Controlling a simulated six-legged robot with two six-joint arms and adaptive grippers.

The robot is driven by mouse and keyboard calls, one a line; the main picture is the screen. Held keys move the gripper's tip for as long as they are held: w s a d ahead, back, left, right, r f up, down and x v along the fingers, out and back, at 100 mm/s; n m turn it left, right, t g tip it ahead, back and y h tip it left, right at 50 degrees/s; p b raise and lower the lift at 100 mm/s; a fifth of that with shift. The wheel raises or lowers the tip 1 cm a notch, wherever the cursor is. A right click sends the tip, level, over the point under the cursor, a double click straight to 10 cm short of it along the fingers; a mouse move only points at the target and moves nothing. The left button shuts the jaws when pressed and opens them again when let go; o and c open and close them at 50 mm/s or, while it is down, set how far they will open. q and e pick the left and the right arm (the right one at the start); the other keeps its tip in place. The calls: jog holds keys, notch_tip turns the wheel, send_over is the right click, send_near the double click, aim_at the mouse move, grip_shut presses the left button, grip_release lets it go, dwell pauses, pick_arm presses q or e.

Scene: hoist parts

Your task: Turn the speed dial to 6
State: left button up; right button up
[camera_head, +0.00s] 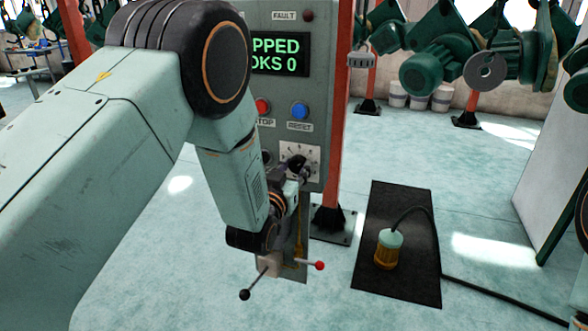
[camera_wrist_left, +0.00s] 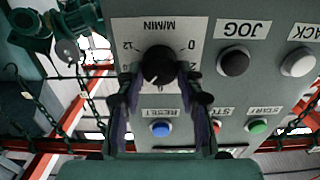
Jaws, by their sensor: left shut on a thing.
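The speed dial is a black knob (camera_wrist_left: 160,65) on a white scale plate marked M/MIN, which appears upside down in the left wrist view. Figures 0, 2 and 12 can be read there; I cannot tell which figure the knob points at. In the head view the plate (camera_head: 313,155) is low on the grey control panel (camera_head: 325,90), partly hidden by my arm. My left gripper (camera_wrist_left: 160,82) is shut on the knob, a finger on either side. It also shows in the head view (camera_head: 296,170). My right gripper is not in view.
Red STOP (camera_head: 262,106) and blue RESET (camera_head: 299,111) buttons sit above the dial. The green display (camera_head: 280,54) is partly covered by my arm. A lever with red (camera_head: 320,265) and black balls is below.

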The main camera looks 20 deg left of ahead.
pick_arm(q)
jog(key=shift+n, duration=0.3)
jog(key=n, duration=0.3)
jog(key=shift+a+n, duration=0.1)
jog(key=shift+n, duration=2)
jog(key=o, duration=1.1)
jog(key=shift+o, duration=0.2)
jog(key=s, duration=1.2)
jog(key=shift+a, duration=0.25)
